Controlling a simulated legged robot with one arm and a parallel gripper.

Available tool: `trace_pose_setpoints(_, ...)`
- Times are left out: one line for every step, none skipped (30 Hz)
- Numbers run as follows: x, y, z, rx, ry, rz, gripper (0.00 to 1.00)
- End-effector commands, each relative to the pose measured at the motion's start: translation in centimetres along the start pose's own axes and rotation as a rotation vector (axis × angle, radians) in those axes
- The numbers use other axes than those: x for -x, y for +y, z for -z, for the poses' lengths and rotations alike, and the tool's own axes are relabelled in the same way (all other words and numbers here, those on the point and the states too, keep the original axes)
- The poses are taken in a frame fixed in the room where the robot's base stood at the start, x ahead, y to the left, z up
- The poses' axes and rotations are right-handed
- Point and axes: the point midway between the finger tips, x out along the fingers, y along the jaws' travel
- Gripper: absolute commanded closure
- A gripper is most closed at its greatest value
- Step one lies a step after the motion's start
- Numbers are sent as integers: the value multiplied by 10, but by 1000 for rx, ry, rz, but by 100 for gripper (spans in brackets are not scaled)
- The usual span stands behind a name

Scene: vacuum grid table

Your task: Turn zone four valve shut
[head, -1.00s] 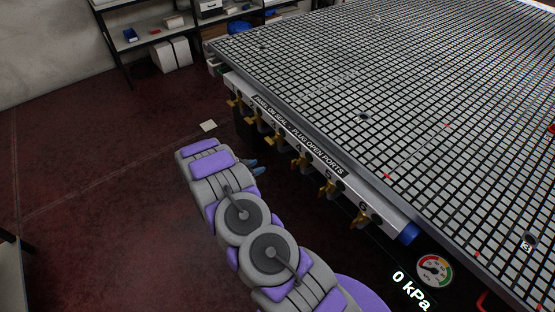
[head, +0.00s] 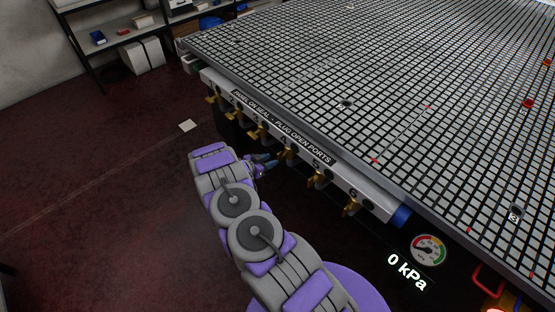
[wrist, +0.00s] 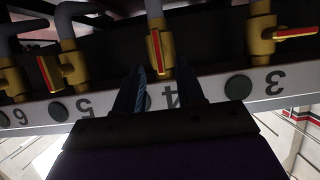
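The zone four valve (wrist: 160,45) is brass with a red-edged lever. In the wrist view it stands above the white rail's upside-down 4, its lever in line with the pipe. My gripper (wrist: 160,68) is open, its two blue-grey fingers apart, one on each side below this valve. The lever's lower end is close to the gap between the fingertips; I cannot tell whether they touch it. In the head view my gripper (head: 265,160) is just left of the zone four valve (head: 287,153), at the table's side.
The zone three valve (wrist: 262,35) has its lever crosswise; the zone five valve (wrist: 60,68) has its lever tilted. The zone six valve (head: 351,207) is nearer the blue rail end (head: 401,216). A gauge (head: 428,250) reads 0 kPa.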

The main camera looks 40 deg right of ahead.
Motion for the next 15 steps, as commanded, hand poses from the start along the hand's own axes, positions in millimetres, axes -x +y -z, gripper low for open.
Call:
trace_pose_setpoints(-13,1,-1,-4,0,-4,62)
trace_pose_setpoints(-19,1,-1,-4,0,-3,62)
trace_pose_setpoints(-26,1,0,-4,1,-3,62)
trace_pose_setpoints(-31,1,0,-4,1,-3,62)
trace_pose_setpoints(-36,1,0,-4,1,-4,62)
trace_pose_setpoints(-40,1,0,-4,2,-4,62)
trace_pose_setpoints(-44,1,-1,-2,3,-4,62)
trace_pose_setpoints(-46,1,-1,-1,3,-4,62)
trace_pose_setpoints(-49,1,-1,0,4,-3,62)
trace_pose_setpoints(-52,1,-1,1,4,-3,62)
trace_pose_setpoints(-53,1,0,1,4,-3,62)
trace_pose_setpoints(-54,1,0,1,5,-2,62)
trace_pose_setpoints(-55,1,0,1,5,-2,62)
trace_pose_setpoints(-56,1,0,1,6,-2,62)
trace_pose_setpoints(-56,0,0,1,6,-2,62)
